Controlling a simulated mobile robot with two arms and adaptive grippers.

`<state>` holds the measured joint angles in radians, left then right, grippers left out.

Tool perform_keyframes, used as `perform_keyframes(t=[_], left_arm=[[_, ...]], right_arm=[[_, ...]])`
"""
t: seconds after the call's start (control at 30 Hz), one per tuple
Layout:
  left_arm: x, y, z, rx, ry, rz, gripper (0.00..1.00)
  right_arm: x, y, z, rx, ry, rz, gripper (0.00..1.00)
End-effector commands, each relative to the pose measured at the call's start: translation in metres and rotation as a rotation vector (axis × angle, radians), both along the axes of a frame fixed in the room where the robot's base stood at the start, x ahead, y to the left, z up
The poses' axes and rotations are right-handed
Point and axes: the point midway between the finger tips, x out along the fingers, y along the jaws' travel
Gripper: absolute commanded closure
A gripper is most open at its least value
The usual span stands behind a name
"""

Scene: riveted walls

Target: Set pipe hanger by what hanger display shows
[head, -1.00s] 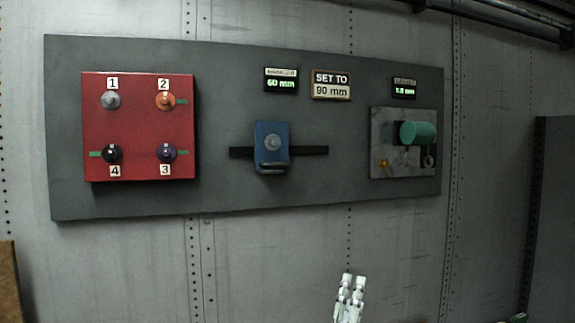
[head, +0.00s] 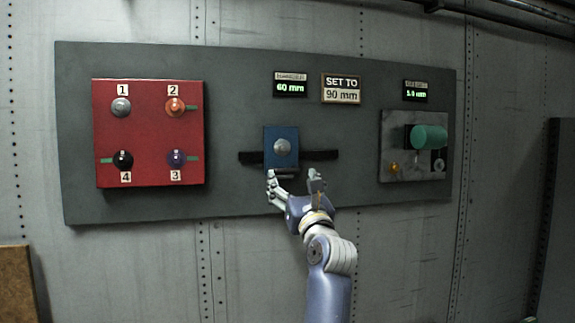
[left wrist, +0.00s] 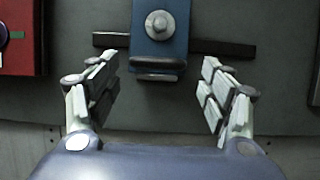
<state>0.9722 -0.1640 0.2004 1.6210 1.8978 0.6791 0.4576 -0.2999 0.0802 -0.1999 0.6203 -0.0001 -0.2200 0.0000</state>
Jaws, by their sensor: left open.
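The pipe hanger is a blue block (head: 281,138) with a grey round bolt, mounted on a dark horizontal rail (head: 322,155). In the left wrist view the blue block (left wrist: 159,50) shows a dark lip at its lower end. The hanger display (head: 290,84) reads 60 mm. The sign beside it (head: 341,89) says SET TO 90 mm. My left gripper (head: 294,181) is open just below the block, its fingers apart and empty. In the left wrist view my left gripper (left wrist: 160,88) has a finger on each side, below the block. My right gripper is not in view.
A red panel (head: 148,145) with several numbered knobs is at the left of the grey board (head: 235,200). At the right, a metal plate holds a green cylinder (head: 428,137) under a small display (head: 415,91). Clear board surrounds the rail.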

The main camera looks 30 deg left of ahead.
Motion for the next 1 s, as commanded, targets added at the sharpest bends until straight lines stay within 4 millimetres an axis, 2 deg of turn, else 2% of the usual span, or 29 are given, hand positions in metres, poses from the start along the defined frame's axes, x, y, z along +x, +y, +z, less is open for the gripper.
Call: perform_keyframes(t=[0.03, 0.3, 0.7, 0.93, 1.0], left_arm=[[0.006, 0.008, 0.010, 0.003, 0.002, 0.004, 0.27], [0.028, 0.033, 0.020, 0.003, 0.002, 0.002, 0.27], [0.032, 0.038, 0.020, 0.003, 0.000, 0.001, 0.27], [0.032, 0.037, 0.020, 0.003, 0.000, 0.001, 0.79], [0.032, 0.037, 0.020, 0.003, 0.000, 0.000, 0.80]], right_arm=[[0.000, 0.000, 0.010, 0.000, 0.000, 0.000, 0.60], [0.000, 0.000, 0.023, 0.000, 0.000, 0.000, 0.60], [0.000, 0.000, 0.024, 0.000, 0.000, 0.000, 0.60], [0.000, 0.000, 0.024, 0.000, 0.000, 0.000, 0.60], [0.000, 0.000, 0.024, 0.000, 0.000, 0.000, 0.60]])
